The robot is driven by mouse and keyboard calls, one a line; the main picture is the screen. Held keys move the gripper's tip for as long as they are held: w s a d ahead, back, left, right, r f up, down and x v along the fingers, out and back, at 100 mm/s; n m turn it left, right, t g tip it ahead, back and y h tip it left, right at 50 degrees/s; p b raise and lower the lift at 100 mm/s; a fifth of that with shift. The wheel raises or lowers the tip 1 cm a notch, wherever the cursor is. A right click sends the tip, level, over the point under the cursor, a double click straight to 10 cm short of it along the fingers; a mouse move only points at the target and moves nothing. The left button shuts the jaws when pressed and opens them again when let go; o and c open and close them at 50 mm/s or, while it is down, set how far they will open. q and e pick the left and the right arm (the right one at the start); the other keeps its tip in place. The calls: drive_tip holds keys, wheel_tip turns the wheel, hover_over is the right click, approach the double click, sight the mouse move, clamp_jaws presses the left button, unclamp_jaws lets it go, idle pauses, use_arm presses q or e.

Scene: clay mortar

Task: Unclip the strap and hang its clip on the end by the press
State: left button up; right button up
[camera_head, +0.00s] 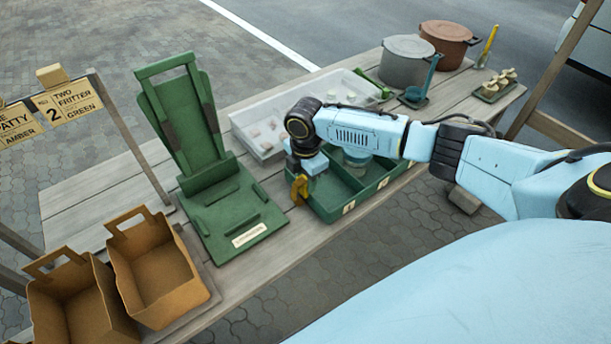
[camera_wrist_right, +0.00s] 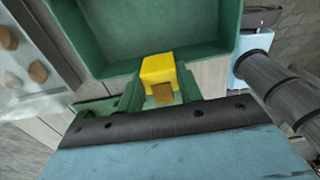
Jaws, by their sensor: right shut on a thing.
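A yellow clip (camera_head: 299,189) is at the left end of the green divided tray (camera_head: 376,184), the end facing the green press (camera_head: 205,150). In the right wrist view the yellow clip (camera_wrist_right: 158,70) sits at the tray's wall (camera_wrist_right: 112,68), with a small brown piece below it. My right gripper (camera_wrist_right: 160,92) is shut on the clip. In the head view it points down at the tray's end, and its fingers are mostly hidden by the wrist. I cannot make out a strap clearly. My left gripper is not in view.
A pale tray (camera_head: 248,124) with small pieces lies behind the green tray. Two brown cartons (camera_head: 155,270) stand front left. A grey pot (camera_head: 407,62) and a brown pot (camera_head: 447,42) stand at the back. My right forearm passes over the green tray.

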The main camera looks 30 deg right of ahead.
sight(305, 179)
idle(0.3)
drive_tip(key=o, duration=1)
drive_tip(key=shift+c, duration=0.2)
drive_tip(key=shift+o, duration=0.2)
drive_tip(key=o, duration=0.4)
drive_tip(key=shift+o, duration=0.2)
drive_tip(key=shift+r+p, duration=3)
drive_tip(key=shift+p, duration=0.2)
